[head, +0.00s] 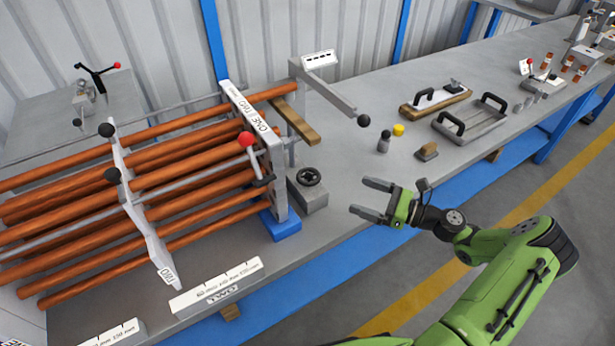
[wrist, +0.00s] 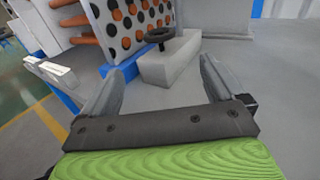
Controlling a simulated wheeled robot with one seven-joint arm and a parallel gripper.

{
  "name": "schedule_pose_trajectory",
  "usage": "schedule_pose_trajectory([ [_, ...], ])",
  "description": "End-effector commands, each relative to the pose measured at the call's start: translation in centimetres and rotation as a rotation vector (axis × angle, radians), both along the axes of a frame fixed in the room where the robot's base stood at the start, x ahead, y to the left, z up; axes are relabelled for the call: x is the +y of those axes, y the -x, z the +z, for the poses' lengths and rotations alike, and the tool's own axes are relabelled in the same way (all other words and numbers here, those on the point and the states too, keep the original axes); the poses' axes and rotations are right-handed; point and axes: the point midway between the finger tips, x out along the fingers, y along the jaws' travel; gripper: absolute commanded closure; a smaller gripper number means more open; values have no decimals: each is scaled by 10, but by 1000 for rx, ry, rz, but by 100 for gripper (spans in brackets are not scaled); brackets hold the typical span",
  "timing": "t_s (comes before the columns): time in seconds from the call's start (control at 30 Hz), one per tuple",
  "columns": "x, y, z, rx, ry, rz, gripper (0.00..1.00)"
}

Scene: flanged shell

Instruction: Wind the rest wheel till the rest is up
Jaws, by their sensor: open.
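The rest wheel (head: 309,176) is a small black handwheel on top of a grey box (head: 313,199), just right of the end plate of the tube bundle. My gripper (head: 362,197) is to the right of the wheel and apart from it, with its two fingers spread and nothing between them. In the wrist view the wheel (wrist: 160,35) and its box (wrist: 166,65) lie ahead, beyond and between the fingertips of my gripper (wrist: 165,75). A wooden-topped bar (head: 295,121) stands behind the wheel, beside the end plate; I cannot tell whether it is the rest.
An arm with a black ball (head: 363,121) reaches out behind the wheel. A yellow cap (head: 398,129) and handled plates (head: 470,118) lie farther right. The bench between is clear.

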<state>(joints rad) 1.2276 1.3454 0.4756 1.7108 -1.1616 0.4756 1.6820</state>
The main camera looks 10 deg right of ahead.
Motion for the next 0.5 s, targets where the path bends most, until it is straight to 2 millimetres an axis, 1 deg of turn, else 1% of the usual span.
schedule_pose_trajectory([
  [0.07, 6, -5, 1, 3, -8, 1, 5],
  [0.17, 22, -16, 0, 5, -4, 7, 5],
  [0.5, 89, -70, -2, 4, 0, 8, 5],
])
